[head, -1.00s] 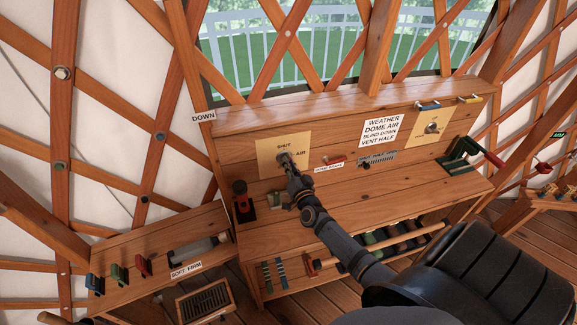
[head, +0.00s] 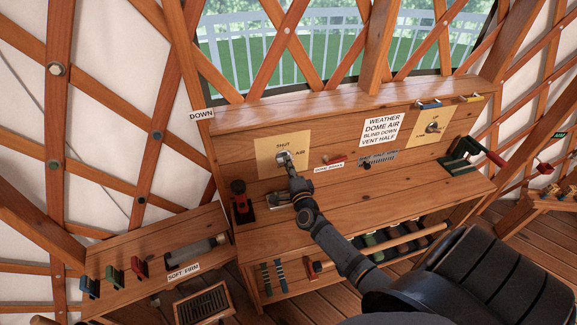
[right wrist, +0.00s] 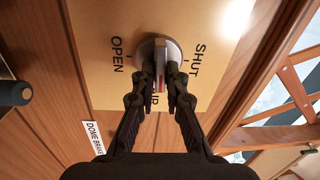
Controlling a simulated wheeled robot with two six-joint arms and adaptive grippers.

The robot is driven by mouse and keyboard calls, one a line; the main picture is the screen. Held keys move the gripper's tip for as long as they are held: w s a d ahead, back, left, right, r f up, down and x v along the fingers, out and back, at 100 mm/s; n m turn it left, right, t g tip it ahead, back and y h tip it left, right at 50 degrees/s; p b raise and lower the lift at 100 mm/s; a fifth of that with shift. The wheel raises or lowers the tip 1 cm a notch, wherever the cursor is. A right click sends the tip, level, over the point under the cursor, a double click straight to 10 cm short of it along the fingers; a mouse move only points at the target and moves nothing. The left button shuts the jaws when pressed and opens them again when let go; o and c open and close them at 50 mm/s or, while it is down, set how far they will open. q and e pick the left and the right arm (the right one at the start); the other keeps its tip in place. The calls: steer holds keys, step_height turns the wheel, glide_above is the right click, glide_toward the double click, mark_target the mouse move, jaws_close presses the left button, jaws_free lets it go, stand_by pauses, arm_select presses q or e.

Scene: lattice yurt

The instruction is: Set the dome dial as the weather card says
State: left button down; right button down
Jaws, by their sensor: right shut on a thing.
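The weather card (head: 381,130) on the bench's back panel reads "WEATHER, DOME AIR, BLIND DOWN, VENT HALF". The dome dial (right wrist: 172,47) is a round grey knob with a raised bar, on a yellow plate (head: 266,160) left of the card. My right gripper (head: 287,161) is shut on the dial's bar; its fingers (right wrist: 160,88) lie on both sides of it in the right wrist view. The bar's red-marked end points down in that view, toward the AIR mark, which the fingers partly hide. OPEN is at left, SHUT at right. My left gripper is out of view.
A dome brake label (right wrist: 93,138) is beside the plate. A red-topped device (head: 240,200) stands left on the bench. A slotted vent slider (head: 380,159) and a second yellow dial plate (head: 428,128) are to the right. Much of the bench top (head: 400,190) is clear.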

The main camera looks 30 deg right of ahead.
steer(key=shift+f+m, duration=0.1)
steer(key=shift+m, duration=0.5)
steer(key=c, duration=1.4)
jaws_free()
steer(key=shift+s, duration=0.1)
steer(key=v, duration=1.2)
